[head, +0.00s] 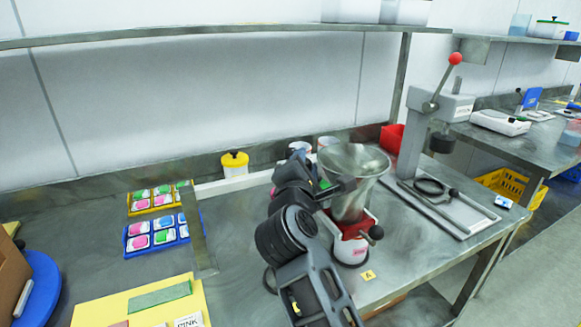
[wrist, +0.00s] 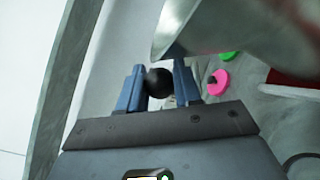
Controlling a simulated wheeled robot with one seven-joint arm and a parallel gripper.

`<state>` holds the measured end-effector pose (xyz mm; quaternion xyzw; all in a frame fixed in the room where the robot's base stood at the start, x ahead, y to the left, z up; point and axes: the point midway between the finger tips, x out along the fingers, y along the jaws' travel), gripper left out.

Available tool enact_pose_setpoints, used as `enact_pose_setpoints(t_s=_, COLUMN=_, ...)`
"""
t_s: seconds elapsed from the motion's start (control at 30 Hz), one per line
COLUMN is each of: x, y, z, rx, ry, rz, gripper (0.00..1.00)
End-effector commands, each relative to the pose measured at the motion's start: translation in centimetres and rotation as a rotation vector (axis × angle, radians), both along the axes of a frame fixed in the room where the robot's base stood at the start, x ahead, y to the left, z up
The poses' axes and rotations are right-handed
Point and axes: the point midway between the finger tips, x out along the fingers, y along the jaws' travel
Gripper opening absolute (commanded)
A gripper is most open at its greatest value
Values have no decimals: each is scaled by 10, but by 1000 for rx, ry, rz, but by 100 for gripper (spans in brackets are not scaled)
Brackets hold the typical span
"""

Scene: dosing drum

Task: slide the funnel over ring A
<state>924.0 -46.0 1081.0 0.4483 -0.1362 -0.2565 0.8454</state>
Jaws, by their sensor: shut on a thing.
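The metal funnel (head: 352,165) is a wide, shiny cone at the right of the bench in the head view. Its smooth side (wrist: 225,22) fills the upper right of the wrist view. My gripper (head: 343,187) is at the funnel's left side. In the wrist view my gripper (wrist: 160,84) has its blue fingers shut on a black ball knob (wrist: 159,82) close beside the funnel. The knob's joint to the funnel is hidden. Below the funnel is a red and white dosing unit (head: 351,250), with a yellow label A (head: 368,275) in front. I cannot make out the ring under the funnel.
A hand press with a red-tipped lever (head: 455,58) stands right of the funnel, beside a metal tray (head: 470,215). A black knob (head: 376,232) sticks out of the dosing unit. Colored packs (head: 155,235) and a yellow-lidded pot (head: 235,163) are left.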

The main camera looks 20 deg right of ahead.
Motion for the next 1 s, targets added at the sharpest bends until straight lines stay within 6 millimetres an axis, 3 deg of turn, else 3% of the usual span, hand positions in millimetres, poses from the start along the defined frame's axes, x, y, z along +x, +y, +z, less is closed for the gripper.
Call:
enact_pose_setpoints(t_s=0.2, x=-1, y=-26, z=0, rx=0, ry=3, rz=-4, gripper=0)
enact_pose_setpoints(t_s=0.63, x=-1, y=-33, z=-1, rx=0, ry=2, rz=-8, gripper=0)
enact_pose_setpoints(t_s=0.67, x=-1, y=-33, z=-1, rx=1, ry=3, rz=-9, gripper=35)
enact_pose_setpoints(t_s=0.9, x=0, y=-32, z=-1, rx=0, ry=2, rz=-5, gripper=57)
enact_pose_setpoints(t_s=1.0, x=0, y=-31, z=0, rx=0, ry=2, rz=-3, gripper=57)
